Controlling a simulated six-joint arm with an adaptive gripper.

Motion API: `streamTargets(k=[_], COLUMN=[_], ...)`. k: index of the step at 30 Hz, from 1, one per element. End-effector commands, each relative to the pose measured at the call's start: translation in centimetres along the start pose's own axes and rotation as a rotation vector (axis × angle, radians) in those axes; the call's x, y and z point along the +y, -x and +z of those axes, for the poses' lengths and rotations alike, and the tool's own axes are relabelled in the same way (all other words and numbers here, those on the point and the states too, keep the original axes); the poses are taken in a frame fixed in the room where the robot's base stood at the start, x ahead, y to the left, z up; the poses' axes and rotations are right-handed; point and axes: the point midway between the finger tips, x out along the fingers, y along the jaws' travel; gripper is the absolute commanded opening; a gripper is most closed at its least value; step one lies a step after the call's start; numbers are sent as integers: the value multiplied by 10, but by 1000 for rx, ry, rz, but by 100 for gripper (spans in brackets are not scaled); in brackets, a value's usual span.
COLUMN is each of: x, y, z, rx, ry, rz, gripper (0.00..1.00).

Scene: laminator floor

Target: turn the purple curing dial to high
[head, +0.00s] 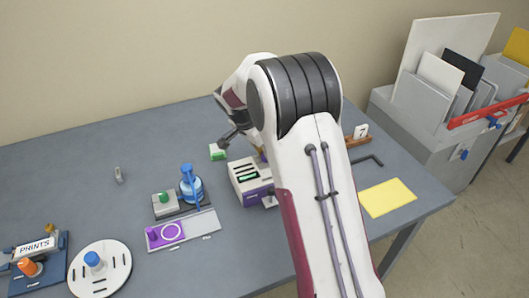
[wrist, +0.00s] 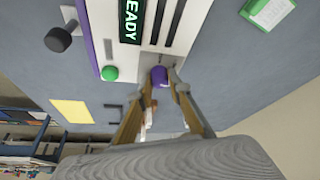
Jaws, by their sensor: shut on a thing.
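The purple curing dial (wrist: 159,76) sits on the white face of a machine (wrist: 150,58) with a green READY display, in the wrist view. My gripper (wrist: 161,80) is shut on the dial, one finger at each side. The dial's pointer and setting marks cannot be made out. In the head view, the machine (head: 243,170) stands on the table with its purple base and green display showing. My arm hides the dial and most of the gripper there.
A green-topped box (head: 217,152) lies behind the machine. A yellow sheet (head: 387,198) lies right.

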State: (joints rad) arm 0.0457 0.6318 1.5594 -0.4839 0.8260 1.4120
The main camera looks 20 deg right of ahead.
Motion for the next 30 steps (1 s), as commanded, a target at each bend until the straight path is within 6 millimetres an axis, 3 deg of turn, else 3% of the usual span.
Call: streamTargets(k=[9, 23, 24, 25, 30], x=[0, 0, 0, 0, 0], y=[-1, -1, -1, -1, 0], z=[1, 2, 1, 1, 1], rx=[-2, -3, -3, -3, -2], ry=[-97, -109, -109, -109, -109], rz=[43, 48, 48, 47, 46], gripper=[0, 0, 29, 35, 35])
